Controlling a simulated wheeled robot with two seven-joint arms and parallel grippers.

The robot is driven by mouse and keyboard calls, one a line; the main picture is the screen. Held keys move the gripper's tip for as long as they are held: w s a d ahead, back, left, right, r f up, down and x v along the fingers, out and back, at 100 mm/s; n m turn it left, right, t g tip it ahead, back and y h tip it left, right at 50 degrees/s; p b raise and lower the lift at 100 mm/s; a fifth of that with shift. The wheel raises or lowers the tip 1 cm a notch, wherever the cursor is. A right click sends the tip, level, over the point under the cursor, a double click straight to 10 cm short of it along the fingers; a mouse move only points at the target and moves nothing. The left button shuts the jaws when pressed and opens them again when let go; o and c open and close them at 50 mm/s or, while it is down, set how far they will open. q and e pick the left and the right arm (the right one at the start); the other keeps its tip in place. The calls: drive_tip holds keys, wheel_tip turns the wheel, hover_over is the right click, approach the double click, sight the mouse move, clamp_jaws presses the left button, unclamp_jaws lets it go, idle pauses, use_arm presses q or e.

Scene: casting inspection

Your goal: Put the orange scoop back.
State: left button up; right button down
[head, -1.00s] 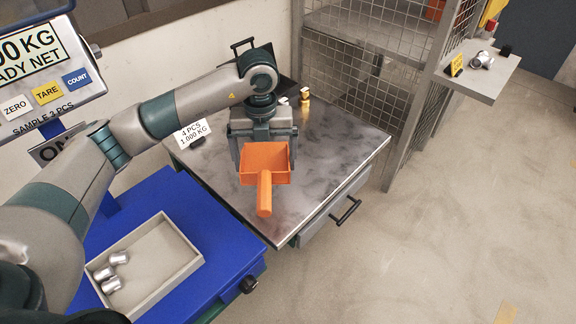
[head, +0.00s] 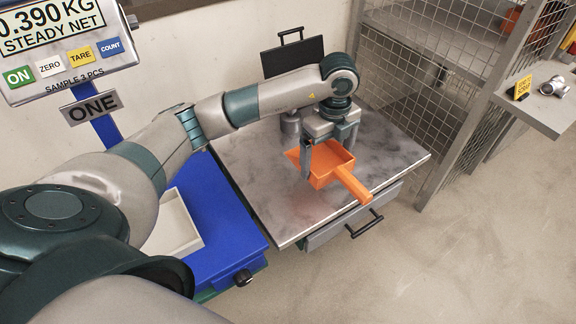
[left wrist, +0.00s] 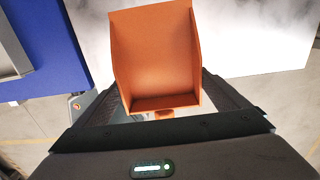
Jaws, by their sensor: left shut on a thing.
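The orange scoop (head: 328,166) is in my left gripper (head: 330,150), over the steel-topped table (head: 270,195). Its handle points to the lower right in the head view, toward the table's front edge. Whether it touches the tabletop, I cannot tell. In the left wrist view the scoop (left wrist: 155,60) sits between the fingers, its bowl looking empty. The left gripper is shut on it. My right gripper is not in view.
A grey tray (head: 190,232) on the blue scale bench (head: 225,255) is partly hidden by my left arm. The scale display (head: 55,25) reads 0.390 KG. A wire-mesh cage (head: 420,90) stands right of the table. A shelf (head: 545,108) holds a yellow sign and a metal part.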

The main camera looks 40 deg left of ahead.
use_arm(q)
drive_tip(key=a+f, duration=0.2)
drive_tip(key=a, duration=0.1)
drive_tip(key=a+f, duration=0.2)
drive_tip(key=a, duration=0.2)
drive_tip(key=w+a+f, duration=0.1)
drive_tip(key=a+f, duration=0.1)
drive_tip(key=a, duration=0.2)
drive_tip(key=shift+w+a+f, duration=0.1)
drive_tip(key=shift+a+f, duration=0.05)
drive_tip(key=shift+f, duration=0.25)
wheel_tip(320, 180, down, 2)
drive_tip(key=shift+a+f+p, duration=0.1)
drive_tip(key=shift+p, duration=0.4)
drive_tip(key=shift+f, duration=0.75)
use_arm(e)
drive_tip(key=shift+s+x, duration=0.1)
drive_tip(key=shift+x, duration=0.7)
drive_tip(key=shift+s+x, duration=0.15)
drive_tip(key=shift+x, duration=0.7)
use_arm(q)
drive_tip(key=shift+f, duration=0.15)
drive_tip(key=o, duration=0.9)
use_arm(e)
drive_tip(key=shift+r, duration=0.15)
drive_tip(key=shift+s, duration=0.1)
